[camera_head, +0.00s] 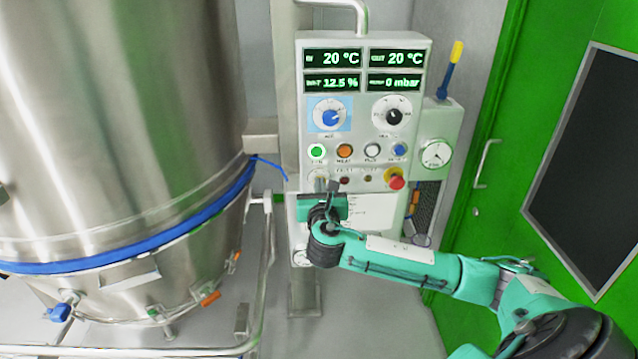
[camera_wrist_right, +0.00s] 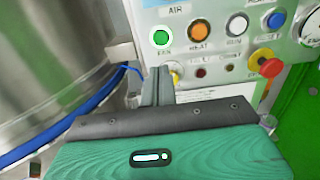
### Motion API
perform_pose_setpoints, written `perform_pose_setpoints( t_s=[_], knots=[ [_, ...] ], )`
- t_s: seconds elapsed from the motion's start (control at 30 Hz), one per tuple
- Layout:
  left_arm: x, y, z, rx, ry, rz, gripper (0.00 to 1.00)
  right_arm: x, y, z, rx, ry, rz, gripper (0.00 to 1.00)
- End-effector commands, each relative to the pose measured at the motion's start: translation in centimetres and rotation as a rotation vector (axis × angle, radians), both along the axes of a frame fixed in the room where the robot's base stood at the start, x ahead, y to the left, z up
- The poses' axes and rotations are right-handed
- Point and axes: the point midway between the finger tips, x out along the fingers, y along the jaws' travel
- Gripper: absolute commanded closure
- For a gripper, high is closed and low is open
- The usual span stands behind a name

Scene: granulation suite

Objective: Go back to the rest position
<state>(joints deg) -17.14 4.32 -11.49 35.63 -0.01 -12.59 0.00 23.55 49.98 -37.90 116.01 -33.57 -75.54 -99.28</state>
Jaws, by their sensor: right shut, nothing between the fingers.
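My right gripper (camera_head: 331,187) is in front of the lower part of the control panel (camera_head: 312,120), below the row of round buttons. In the right wrist view its fingers (camera_wrist_right: 157,88) are together and hold nothing. They point at the panel near a small key switch or knob (camera_wrist_right: 174,76), which they partly cover. I cannot tell whether they touch it. The green FAN button (camera_head: 317,151) is lit above the gripper. It also shows in the right wrist view (camera_wrist_right: 161,37). My left gripper is not in view.
A large steel vessel (camera_head: 120,120) with a blue band stands at the left, with a rail (camera_head: 266,270) beside it. A red emergency stop (camera_head: 396,182) sticks out to the right of the gripper. A green door (camera_head: 484,220) is at the right. Grey floor (camera_head: 370,325) shows below my arm.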

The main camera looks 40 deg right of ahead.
Motion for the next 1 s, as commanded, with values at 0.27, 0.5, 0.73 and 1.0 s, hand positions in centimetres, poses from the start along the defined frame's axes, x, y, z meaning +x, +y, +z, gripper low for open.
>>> perform_pose_setpoints(
  t_s=[0.27,0.5,0.73,1.0],
  knots=[
    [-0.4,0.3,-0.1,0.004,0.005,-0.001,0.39,-0.3,0.2,0.0,0.000,0.000,0.000,1.00],
    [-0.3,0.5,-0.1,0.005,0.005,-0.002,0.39,-0.3,0.2,0.0,0.000,0.000,0.000,1.00],
    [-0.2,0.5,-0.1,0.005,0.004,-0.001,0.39,-0.3,0.2,0.0,0.001,0.001,0.000,1.00],
    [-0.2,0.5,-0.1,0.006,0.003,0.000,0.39,1.5,-0.7,-8.2,0.211,0.051,-0.010,1.00]
  ],
)
